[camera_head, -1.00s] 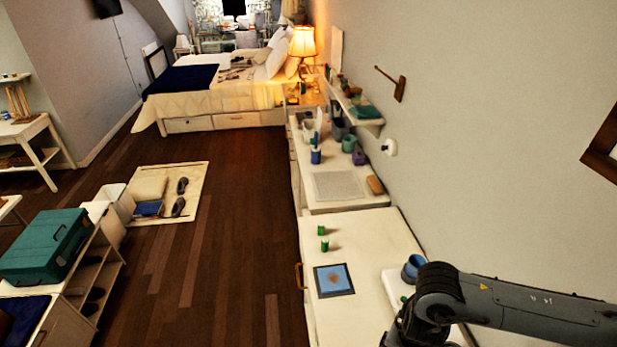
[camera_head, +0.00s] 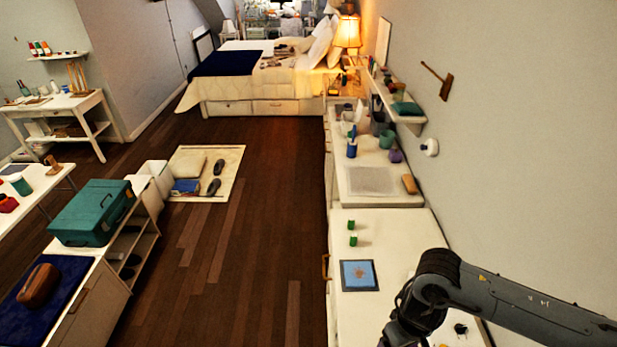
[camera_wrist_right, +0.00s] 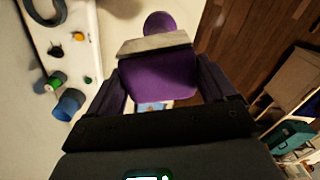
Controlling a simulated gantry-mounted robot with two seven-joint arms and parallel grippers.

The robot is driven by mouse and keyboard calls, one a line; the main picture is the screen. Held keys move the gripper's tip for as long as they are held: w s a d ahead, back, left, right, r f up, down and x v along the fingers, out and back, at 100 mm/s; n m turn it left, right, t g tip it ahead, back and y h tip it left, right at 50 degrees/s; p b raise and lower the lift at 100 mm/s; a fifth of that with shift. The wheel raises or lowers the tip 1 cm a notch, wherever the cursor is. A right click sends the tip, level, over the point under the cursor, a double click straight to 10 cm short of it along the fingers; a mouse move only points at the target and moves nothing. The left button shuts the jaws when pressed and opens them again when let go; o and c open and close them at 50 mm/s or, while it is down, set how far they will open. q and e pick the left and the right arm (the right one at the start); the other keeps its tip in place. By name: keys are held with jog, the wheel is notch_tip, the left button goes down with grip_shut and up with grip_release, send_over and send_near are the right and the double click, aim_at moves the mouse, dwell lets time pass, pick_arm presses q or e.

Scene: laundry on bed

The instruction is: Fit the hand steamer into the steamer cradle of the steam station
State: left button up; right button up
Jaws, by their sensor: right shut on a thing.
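My right gripper (camera_wrist_right: 162,72) is shut on a purple thing, taken to be the hand steamer (camera_wrist_right: 156,80), with a rounded end and a pale grey plate across it. It is held in the air, with dark floor and a white top beyond it. In the head view my right arm comes in from the right, and the gripper and held thing are hidden. In the right wrist view a blue cup (camera_wrist_right: 68,104), a green piece (camera_wrist_right: 56,80) and a dark ring (camera_wrist_right: 46,10) stand on the white top. I cannot tell which part is the steamer cradle. My left gripper is not seen.
A white counter (camera_head: 357,310) runs along the right wall, with a blue pad (camera_head: 359,275) and two small green pieces (camera_head: 352,233). A teal case (camera_head: 92,213) stands at left. The middle floor is clear.

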jog(key=m, duration=0.4)
jog(key=shift+w, duration=0.1)
